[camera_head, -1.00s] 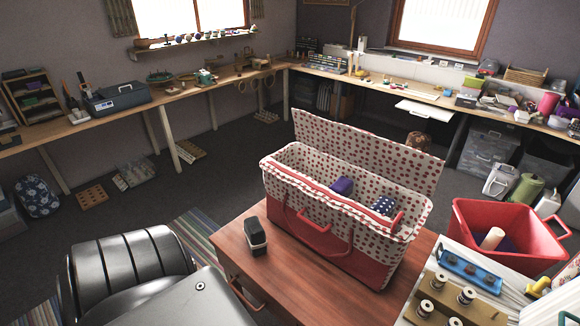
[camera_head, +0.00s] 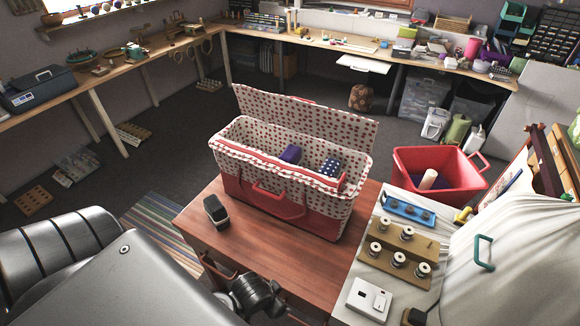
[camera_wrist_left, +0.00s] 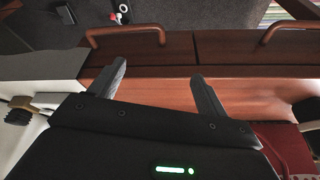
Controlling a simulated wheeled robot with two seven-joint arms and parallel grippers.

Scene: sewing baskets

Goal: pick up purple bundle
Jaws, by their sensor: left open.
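The purple bundle (camera_head: 291,154) lies inside a large open basket (camera_head: 285,205) with a red base and a white lining dotted red. The basket stands on the wooden table and its lid is raised at the back. A dark blue dotted bundle (camera_head: 331,167) lies in it to the right. My left gripper (camera_head: 262,292) is low at the table's front edge, well apart from the purple bundle. In the left wrist view its fingers (camera_wrist_left: 157,82) are spread with nothing between them, in front of the drawer fronts. My right gripper is not in view.
To the right are a board of spools (camera_head: 400,248), a blue tray (camera_head: 408,208) and a red bin (camera_head: 440,166). The table's front part is clear.

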